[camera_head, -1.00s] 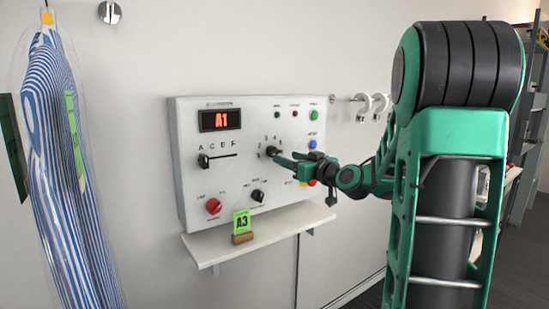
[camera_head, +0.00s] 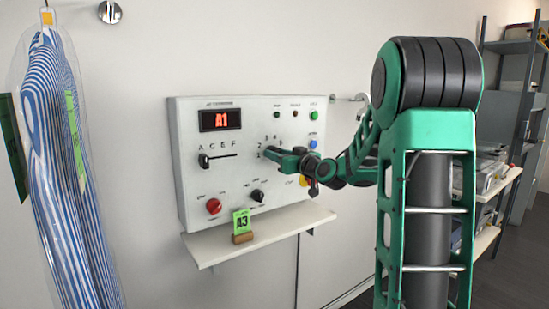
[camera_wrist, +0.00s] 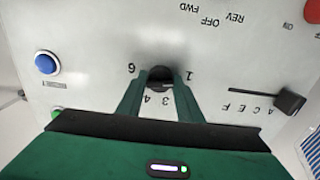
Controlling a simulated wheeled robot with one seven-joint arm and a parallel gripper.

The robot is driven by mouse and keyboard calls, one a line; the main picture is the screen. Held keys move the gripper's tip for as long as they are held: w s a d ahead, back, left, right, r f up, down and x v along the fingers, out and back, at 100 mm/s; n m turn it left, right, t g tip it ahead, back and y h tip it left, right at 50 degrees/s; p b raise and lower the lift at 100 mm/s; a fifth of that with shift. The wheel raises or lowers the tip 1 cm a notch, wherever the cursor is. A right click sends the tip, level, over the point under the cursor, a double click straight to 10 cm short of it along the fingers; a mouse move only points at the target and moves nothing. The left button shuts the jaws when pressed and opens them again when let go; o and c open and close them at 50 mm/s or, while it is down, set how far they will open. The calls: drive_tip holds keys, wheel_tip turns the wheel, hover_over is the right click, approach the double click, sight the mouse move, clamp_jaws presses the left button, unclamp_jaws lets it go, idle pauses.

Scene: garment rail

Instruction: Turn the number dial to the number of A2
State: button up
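The black number dial (camera_wrist: 160,78) is on the white panel (camera_head: 188,140), ringed by printed numbers. In the wrist view it sits between my gripper's (camera_wrist: 161,82) two green fingers, one on each side, with little or no gap showing. I cannot tell whether they press on it. In the head view my gripper (camera_head: 270,153) covers the dial, so its pointer is hidden. The red display (camera_head: 221,120) reads A1. The letter slider (camera_head: 204,160) is at the left end, by A. A green tag (camera_head: 242,221) on the shelf reads A3.
A red knob (camera_head: 214,206) and a black selector (camera_head: 258,196) lie below the dial. Green (camera_head: 314,115) and blue (camera_head: 314,143) buttons are on the panel's right side. The shelf (camera_head: 285,228) juts out below. A bagged striped shirt (camera_head: 62,150) hangs at left.

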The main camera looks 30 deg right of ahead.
drive_tip(key=shift+m, duration=3.9)
drive_tip(key=shift+f, duration=0.1)
drive_tip(key=o, duration=1)
drive_tip(key=shift+s, duration=0.1)
